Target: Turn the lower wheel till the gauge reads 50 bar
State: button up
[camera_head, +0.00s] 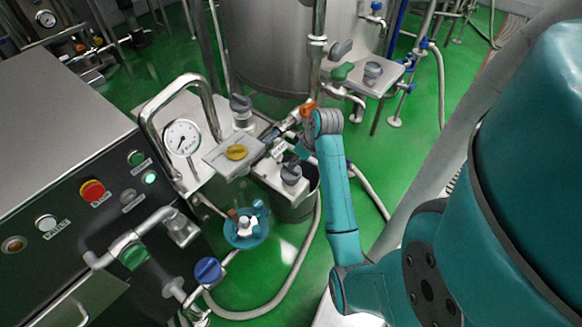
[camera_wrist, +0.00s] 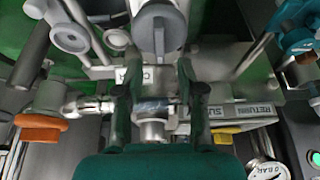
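The lower wheel (camera_head: 246,226) is a teal hand wheel low beside the cabinet, in front of the pipework; part of it shows at the upper right of the wrist view (camera_wrist: 297,32). The round white gauge (camera_head: 183,137) stands above and left of it, with a dark needle pointing down-left; the exact value is too small to read. The gauge is cut off at the bottom right of the wrist view (camera_wrist: 266,172), with "BAR" lettering. My gripper (camera_wrist: 160,75) is open, its two fingers apart near pipe fittings, nothing held. It is up and right of the wheel.
A yellow knob (camera_head: 236,152) on a plate, an orange handle (camera_head: 307,107) and grey knobs crowd the pipework around my gripper. A blue knob (camera_head: 208,270) and a hose lie below the wheel. The dark cabinet (camera_head: 70,170) with buttons fills the left. Green floor is open below.

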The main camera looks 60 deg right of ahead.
aim_at(291, 171)
jog(key=shift+x, duration=2.95)
grip_shut()
